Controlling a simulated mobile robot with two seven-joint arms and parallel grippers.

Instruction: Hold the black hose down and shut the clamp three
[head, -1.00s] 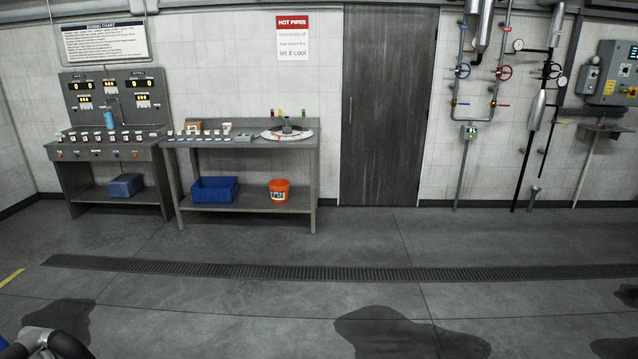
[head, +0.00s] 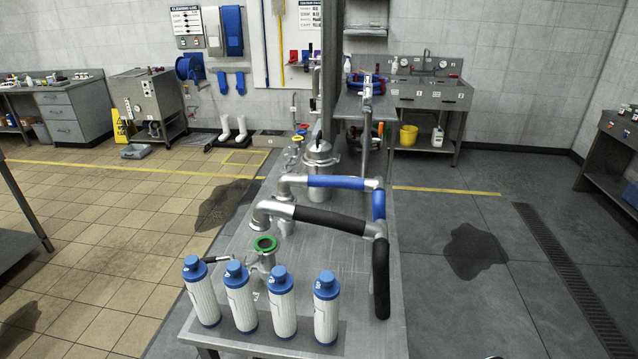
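The black hose (head: 330,220) lies across the metal bench in the middle of the head view. It runs from a steel elbow (head: 264,211) on the left to a bend on the right, then down over the bench's right edge. The elbow's open end is above and near a steel port with a green ring (head: 265,243); a small gap seems to show between them. A fitting with a black handle (head: 215,259) sticks out left of that port and may be a clamp. I cannot read any number on it.
Several white cartridges with blue caps (head: 281,302) stand at the bench's (head: 345,262) near end. A blue hose (head: 337,182) runs behind the black one. A lidded steel vessel (head: 319,153) stands farther back. Floor is open on both sides; dark wet-looking patches (head: 474,250) mark it.

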